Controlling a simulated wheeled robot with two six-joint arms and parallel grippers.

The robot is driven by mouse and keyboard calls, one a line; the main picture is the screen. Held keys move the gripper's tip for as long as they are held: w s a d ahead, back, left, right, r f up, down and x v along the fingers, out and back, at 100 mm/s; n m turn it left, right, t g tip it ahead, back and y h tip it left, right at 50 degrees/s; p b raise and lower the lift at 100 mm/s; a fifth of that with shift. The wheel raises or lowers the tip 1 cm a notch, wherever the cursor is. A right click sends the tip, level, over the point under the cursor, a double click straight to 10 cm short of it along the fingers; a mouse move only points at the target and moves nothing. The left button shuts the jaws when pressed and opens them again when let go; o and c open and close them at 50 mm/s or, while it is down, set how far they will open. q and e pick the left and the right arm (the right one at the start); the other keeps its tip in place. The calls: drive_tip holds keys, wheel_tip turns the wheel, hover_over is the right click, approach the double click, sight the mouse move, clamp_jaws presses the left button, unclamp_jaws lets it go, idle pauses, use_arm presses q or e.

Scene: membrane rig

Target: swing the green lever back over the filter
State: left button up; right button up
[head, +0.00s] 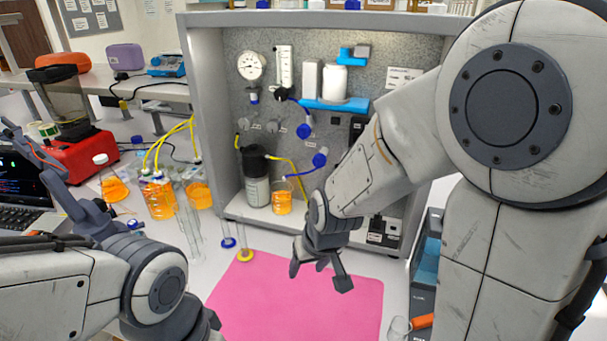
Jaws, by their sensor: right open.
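I cannot make out a green lever in the head view, and no part is clearly the filter. The grey rig panel (285,60) stands upright behind the mat, and my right arm covers much of its right side. My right gripper (319,272) is open and empty, its fingers pointing down over the pink mat (270,305) in front of the rig. My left gripper (75,202) shows as dark grey parts at the left, near the laptop; whether it is open is unclear.
A black-topped canister (256,185) and a beaker of orange liquid (283,202) stand on the rig's base. Orange flasks (160,200) and tall glass cylinders (190,225) stand to the left. A small clear glass (399,327) is at the mat's right edge. The mat looks mostly bare.

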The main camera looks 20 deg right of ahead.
drive_tip(key=w+r+m+t+h, duration=0.25)
drive_tip(key=w+m+t, duration=0.3)
drive_tip(key=w, duration=1.45)
use_arm(q)
wheel_tip(320, 180, up, 5)
drive_tip(key=p, duration=0.4)
drive_tip(key=shift+f, duration=0.15)
use_arm(e)
drive_tip(key=w+d+f+m+h, duration=0.5)
drive_tip(key=w+d+f+h, duration=0.2)
drive_tip(key=d+h, duration=0.2)
drive_tip(key=shift+w+d+f+g, duration=0.15)
drive_tip(key=shift+d+g, duration=0.3)
drive_tip(key=shift+d, duration=0.7)
clamp_jaws()
